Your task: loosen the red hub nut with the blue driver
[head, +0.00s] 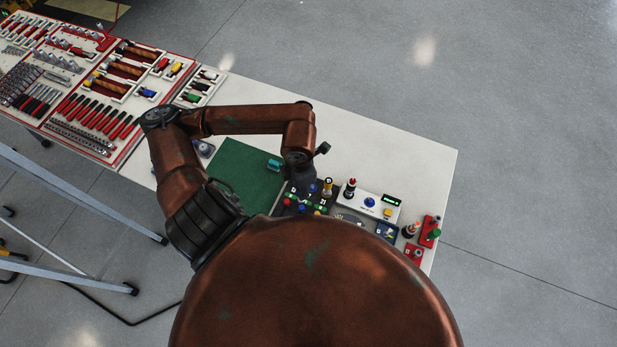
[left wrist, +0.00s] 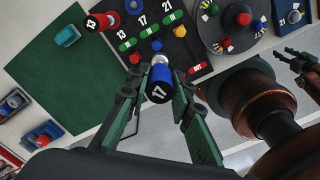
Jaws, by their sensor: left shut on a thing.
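The blue driver (left wrist: 160,80), marked 17, is between the fingers of my left gripper (left wrist: 157,88), which is shut on it. It is over the near edge of the black board (left wrist: 176,47) in the left wrist view. A grey hub disc (left wrist: 207,28) with coloured nuts lies beyond it to the upper right. A small red nut (left wrist: 226,43) sits on the disc, apart from the driver. In the head view my forearm hides most of the left gripper. My right gripper (left wrist: 294,67) shows at the right edge of the left wrist view, fingers apart and empty.
A red driver (left wrist: 102,21) marked 13 stands at the board's left corner. A green mat (head: 238,172) with a teal block (head: 274,165) lies left of the board. A white unit (head: 368,207) and red blocks (head: 430,231) stand to the right.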

